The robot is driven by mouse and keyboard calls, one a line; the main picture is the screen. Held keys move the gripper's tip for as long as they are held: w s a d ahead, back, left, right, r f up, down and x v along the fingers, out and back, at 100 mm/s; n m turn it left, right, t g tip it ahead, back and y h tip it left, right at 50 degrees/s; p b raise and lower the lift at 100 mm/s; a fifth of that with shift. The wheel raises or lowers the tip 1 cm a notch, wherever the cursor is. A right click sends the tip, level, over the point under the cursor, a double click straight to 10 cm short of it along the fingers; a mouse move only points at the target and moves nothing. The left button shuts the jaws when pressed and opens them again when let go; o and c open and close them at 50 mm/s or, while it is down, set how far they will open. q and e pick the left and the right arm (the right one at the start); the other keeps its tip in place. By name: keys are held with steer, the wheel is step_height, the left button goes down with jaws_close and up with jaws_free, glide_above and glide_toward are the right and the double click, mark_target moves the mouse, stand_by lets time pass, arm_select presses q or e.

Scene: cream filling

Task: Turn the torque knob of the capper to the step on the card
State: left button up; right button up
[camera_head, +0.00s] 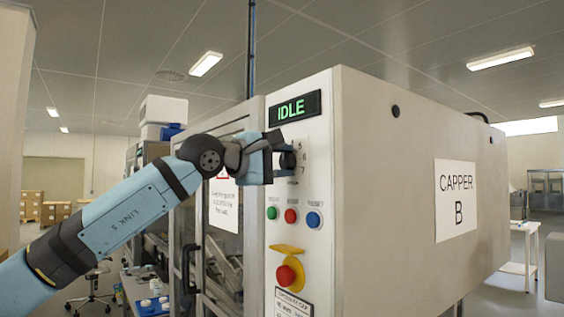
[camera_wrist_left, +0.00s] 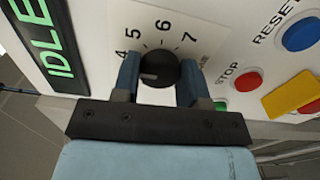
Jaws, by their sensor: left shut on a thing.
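The torque knob (camera_wrist_left: 158,71) is black and round, on the white front panel of the capper (camera_head: 328,235). In the left wrist view, the numbers 4, 5, 6 and 7 show around it. A pale mark on the knob points left, near the 4 side; the exact step is hard to tell. My left gripper (camera_wrist_left: 159,80) has one finger on each side of the knob and is shut on it. In the head view the left gripper (camera_head: 285,160) covers much of the knob. My right gripper is out of view.
A green IDLE display (camera_head: 295,108) sits above the knob. Green, red (camera_head: 291,215) and blue (camera_head: 314,219) buttons sit below it, then a red emergency stop (camera_head: 290,273) on yellow. A glass door with a notice (camera_head: 223,205) is at left. A CAPPER B sign (camera_head: 456,200) marks the side.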

arm_select(q)
steer(key=o, duration=0.9)
steer(key=b+v, duration=0.2)
steer(key=v, duration=1.1)
steer(key=shift+s+a, duration=0.25)
steer(key=shift+a, duration=0.1)
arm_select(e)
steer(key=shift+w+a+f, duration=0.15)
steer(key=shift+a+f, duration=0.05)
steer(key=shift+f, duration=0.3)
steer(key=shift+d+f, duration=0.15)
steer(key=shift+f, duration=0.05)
arm_select(q)
steer(key=shift+f, duration=0.1)
